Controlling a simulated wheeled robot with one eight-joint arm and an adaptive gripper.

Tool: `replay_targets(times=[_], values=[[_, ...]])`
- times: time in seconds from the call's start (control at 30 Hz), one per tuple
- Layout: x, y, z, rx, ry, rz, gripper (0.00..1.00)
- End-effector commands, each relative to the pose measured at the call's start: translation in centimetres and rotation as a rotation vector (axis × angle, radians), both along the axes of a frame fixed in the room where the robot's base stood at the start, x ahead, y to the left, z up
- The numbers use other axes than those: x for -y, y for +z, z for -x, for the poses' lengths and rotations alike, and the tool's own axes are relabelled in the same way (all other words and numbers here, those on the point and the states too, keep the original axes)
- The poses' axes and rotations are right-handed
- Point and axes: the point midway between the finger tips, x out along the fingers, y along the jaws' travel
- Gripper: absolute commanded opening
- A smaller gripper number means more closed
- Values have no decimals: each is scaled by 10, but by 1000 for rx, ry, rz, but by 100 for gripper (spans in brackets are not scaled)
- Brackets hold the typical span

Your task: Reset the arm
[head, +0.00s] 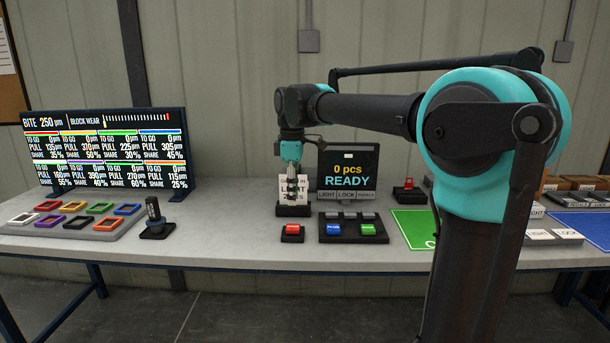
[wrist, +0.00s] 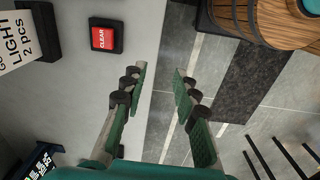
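My gripper (head: 292,192) hangs from the bent arm, pointing down, over the middle of the workbench (head: 250,250). In the head view it is in front of a white card sign (head: 299,205), partly covering it. In the wrist view my gripper (wrist: 160,74) has its two green-lined fingers apart, with nothing between them. The gap shows the bench's front edge and the grey floor beyond. A red CLEAR button (wrist: 102,37) lies to the left of the fingers, apart from them; the head view shows a red button (head: 292,230) below my gripper.
A display (head: 350,167) reads "0 pcs READY" behind a panel with blue and green buttons (head: 353,229). A large screen (head: 108,150), several coloured frames (head: 74,207) and a dark upright device (head: 155,220) stand left. A green mat (head: 412,227) lies right. A wooden barrel-like object (wrist: 262,22) shows in the wrist view.

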Motion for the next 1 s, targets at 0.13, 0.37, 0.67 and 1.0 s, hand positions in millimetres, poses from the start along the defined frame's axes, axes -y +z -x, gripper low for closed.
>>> replay_targets(times=[0.13,0.37,0.67,1.0], values=[[15,-16,2,16,-79,-9,29],[48,-51,10,53,-256,-31,29],[121,-134,49,134,-664,-95,29],[212,-261,163,258,-1325,-240,29]])
